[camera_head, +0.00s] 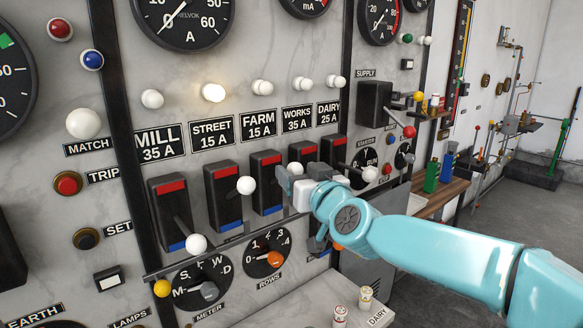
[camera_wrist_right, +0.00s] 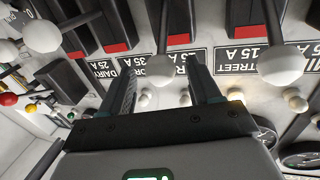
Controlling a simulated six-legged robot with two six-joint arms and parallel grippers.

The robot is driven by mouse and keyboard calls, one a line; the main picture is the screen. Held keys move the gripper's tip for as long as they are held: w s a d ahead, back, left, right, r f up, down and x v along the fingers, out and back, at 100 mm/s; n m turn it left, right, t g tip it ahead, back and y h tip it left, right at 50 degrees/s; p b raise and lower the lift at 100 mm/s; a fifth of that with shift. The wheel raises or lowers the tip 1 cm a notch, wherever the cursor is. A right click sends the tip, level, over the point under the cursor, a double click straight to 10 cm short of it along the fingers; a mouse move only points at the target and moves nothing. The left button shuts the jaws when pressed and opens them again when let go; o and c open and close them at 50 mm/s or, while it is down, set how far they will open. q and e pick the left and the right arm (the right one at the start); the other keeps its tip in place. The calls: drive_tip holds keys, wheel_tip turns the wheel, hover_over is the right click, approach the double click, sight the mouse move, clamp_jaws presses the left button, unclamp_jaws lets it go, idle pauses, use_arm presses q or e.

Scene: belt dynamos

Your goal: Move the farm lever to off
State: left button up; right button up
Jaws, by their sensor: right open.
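The farm lever belongs to the black switch box (camera_head: 265,182) under the FARM 15 A label (camera_head: 259,122). The box has a red mark at its top and a blue one at its bottom. In the wrist view, which looks upside down, the farm lever's white knob (camera_wrist_right: 158,68) shows between the two dark fingers of my right gripper (camera_wrist_right: 163,66). In the head view my right gripper (camera_head: 290,178) is in front of the farm and works switches and hides part of them. Its jaws are open, around the knob; I cannot tell if they touch it. My left gripper is out of view.
The street lever's knob (camera_head: 246,185) sticks out just left of my gripper. The mill lever's knob (camera_head: 196,243) hangs lower. The dairy knob (camera_head: 370,174) is close on the right. Rotary dials (camera_head: 266,252) sit below, and lamps (camera_head: 262,87) above.

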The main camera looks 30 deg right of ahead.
drive_tip(key=w, duration=0.4)
drive_tip(key=shift+w+d, duration=0.1)
drive_tip(key=shift+d, duration=0.25)
